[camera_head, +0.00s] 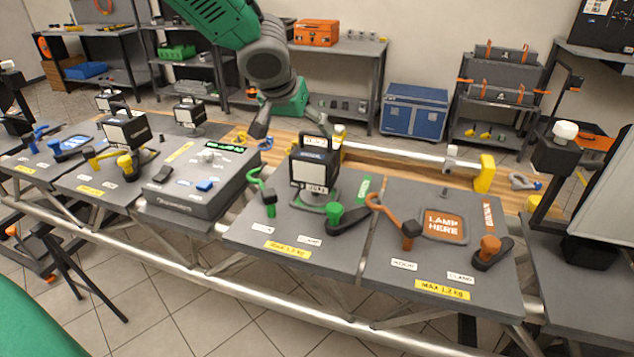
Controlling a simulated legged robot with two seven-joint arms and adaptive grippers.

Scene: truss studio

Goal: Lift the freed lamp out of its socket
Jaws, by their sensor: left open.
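The black lamp (314,172) with a top handle and white labels stands upright on the green-marked plate (245,238), right of centre. Its lower edge hides the socket. The green hook (268,196) stands to the lamp's left, and the green clamp (337,213) sits at its front right; neither reaches over the lamp's top. My left gripper (293,130) comes down from the top. It is open and empty, its fingers spread behind and above the lamp's handle; I cannot tell whether one touches it. My right gripper is not in view.
To the right, an orange plate has a bare "LAMP HERE" pad (445,226), an orange hook (408,232) and an orange clamp (489,250). A grey console (195,190) stands left. Another lamp (126,130) stands farther left. A metal tube (395,153) lies behind.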

